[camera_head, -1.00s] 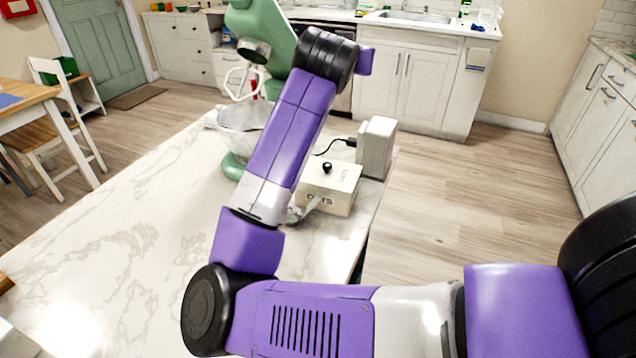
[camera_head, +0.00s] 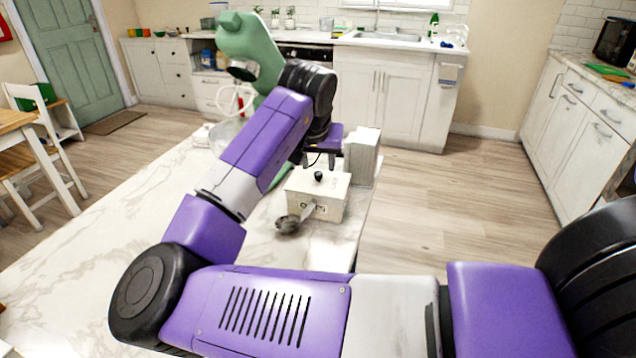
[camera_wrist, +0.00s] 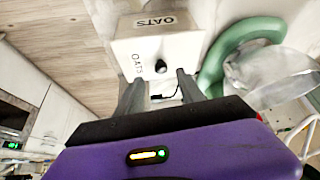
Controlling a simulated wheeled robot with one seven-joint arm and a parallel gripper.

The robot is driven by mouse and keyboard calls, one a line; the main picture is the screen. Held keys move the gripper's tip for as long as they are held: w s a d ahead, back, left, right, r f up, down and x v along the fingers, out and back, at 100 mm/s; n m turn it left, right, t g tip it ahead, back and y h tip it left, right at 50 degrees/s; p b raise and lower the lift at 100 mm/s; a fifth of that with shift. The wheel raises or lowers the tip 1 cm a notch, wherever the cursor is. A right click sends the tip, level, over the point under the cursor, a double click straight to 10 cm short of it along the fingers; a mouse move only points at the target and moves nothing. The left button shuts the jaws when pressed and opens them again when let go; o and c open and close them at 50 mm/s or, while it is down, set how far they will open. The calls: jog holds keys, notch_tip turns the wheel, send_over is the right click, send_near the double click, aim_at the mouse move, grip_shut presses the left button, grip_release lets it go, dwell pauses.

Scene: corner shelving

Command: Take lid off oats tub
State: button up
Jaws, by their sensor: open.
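The oats tub (camera_head: 316,207) is a cream box on the marble counter, with a flat lid (camera_head: 328,184) and a round black knob (camera_head: 318,176) on top. In the head view my wrist hangs just above and behind the tub, and the fingers are hard to make out.
A metal scoop (camera_head: 289,223) rests at the tub's front. A taller pale box (camera_head: 362,157) stands close behind right. A green stand mixer (camera_head: 250,48) is behind left; its base (camera_wrist: 212,70) and bowl (camera_wrist: 275,75) are near my gripper. The left counter is clear.

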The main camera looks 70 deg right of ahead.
aim_at(318, 173)
jog(key=x, duration=0.4)
jog(key=shift+w+f, duration=0.2)
jog(key=shift+f, duration=0.1)
grip_shut()
